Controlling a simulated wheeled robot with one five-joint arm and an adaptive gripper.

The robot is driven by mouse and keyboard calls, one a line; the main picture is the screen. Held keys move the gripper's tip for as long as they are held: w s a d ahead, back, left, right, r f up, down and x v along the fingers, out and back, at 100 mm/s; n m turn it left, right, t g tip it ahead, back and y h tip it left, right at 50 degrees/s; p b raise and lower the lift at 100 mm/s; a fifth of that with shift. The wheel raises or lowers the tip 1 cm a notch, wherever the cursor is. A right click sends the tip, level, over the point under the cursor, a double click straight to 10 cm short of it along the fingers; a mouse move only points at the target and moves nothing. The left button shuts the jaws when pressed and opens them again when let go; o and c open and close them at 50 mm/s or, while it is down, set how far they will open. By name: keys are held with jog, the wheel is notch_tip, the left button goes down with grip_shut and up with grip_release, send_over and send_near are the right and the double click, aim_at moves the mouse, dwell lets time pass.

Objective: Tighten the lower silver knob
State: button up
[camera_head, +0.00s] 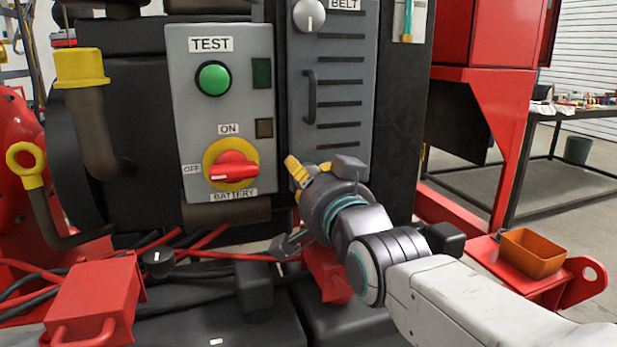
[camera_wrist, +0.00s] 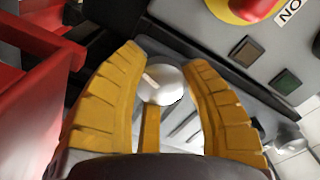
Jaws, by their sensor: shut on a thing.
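The lower silver knob (camera_wrist: 162,84) is round, with a pale line on its face, and sits between my fingers in the wrist view. My gripper (camera_wrist: 163,60) has its two yellow fingers shut on the knob's sides. In the head view my gripper (camera_head: 301,173) is at the bottom of the grey BELT cover (camera_head: 345,105), and it hides the lower knob there.
Left of the cover is a grey control box (camera_head: 190,110) with a green TEST button (camera_head: 213,78) and a red battery switch (camera_head: 233,168). A dark handle (camera_head: 309,97) stands out from the cover above my gripper. An orange bin (camera_head: 532,252) is at the right.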

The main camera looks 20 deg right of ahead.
jog(key=shift+r+n, duration=0.2)
jog(key=shift+n, duration=0.8)
jog(key=o, duration=0.7)
jog(key=shift+o, duration=1.1)
jog(key=shift+f, duration=0.1)
